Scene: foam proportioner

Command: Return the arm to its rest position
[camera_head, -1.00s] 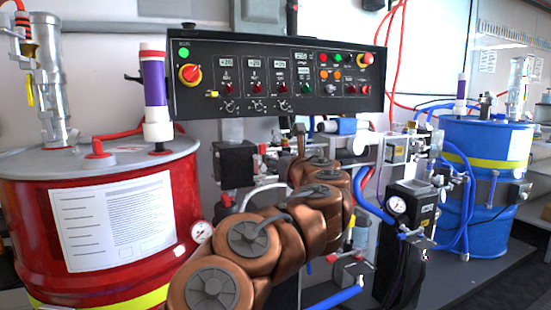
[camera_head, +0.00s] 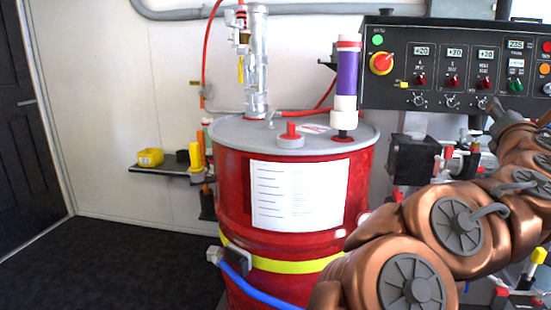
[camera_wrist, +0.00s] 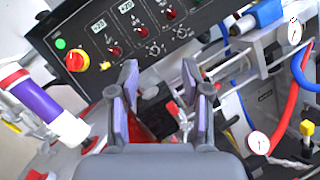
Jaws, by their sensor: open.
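My gripper (camera_wrist: 160,75) shows in the wrist view with its two fingers spread apart and nothing between them. It points toward the machine below the black control panel (camera_wrist: 105,32), which lies tilted at the upper left of that view. I cannot tell how close the fingers are to the parts behind them. In the head view my bent copper-coloured arm (camera_head: 455,228) runs from the bottom centre up to the right, in front of the machine and below the control panel (camera_head: 460,65). The gripper cannot be made out clearly there.
A red drum (camera_head: 235,195) with a white label (camera_head: 300,195) stands left of my arm. A purple and white cylinder (camera_head: 347,75) rises from its lid. A blue hose (camera_head: 260,290) runs low in front. Dark floor (camera_head: 110,265) at the left is clear, beside a dark door (camera_head: 25,130).

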